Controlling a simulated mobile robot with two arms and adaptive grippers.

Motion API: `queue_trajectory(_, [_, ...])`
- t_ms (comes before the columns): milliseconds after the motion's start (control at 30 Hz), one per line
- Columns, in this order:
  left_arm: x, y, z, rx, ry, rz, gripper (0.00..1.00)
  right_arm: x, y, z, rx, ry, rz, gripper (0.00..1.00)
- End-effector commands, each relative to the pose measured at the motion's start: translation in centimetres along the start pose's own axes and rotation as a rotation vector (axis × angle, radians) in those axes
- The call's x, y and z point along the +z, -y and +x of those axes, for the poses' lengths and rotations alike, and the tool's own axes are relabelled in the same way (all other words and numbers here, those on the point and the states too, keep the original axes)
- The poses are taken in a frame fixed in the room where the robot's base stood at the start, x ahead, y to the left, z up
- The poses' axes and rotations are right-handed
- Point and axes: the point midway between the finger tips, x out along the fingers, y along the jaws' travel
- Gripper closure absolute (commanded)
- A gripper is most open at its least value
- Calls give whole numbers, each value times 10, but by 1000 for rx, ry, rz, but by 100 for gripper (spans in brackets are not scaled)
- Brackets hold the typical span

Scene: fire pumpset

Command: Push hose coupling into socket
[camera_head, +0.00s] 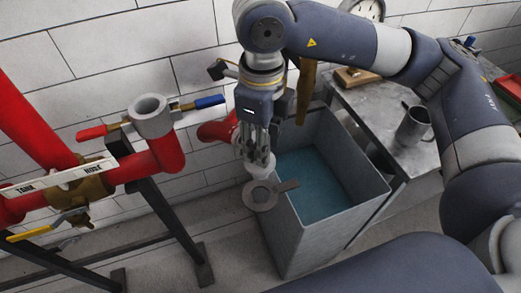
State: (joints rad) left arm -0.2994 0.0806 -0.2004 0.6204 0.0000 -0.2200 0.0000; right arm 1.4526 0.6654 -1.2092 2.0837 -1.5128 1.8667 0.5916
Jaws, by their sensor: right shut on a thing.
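A grey open-topped round fitting (151,104), which looks like the socket, faces up on the red pipe at left, apart from the gripper. My left gripper is not in view.
The grey tank (284,240) holds blue-green water. A metal table (372,108) with a grey mug (413,124) stands at right. Red pipes (130,168) with red, blue and yellow valve handles and a black stand (172,222) fill the left. Bare floor lies between stand and tank.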

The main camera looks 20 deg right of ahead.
Motion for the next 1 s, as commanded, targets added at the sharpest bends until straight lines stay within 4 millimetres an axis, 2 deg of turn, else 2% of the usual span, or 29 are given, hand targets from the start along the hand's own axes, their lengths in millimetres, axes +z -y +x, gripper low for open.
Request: queue_trajectory(1000, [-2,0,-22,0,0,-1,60,0,-1,-51,1,0,-1,100])
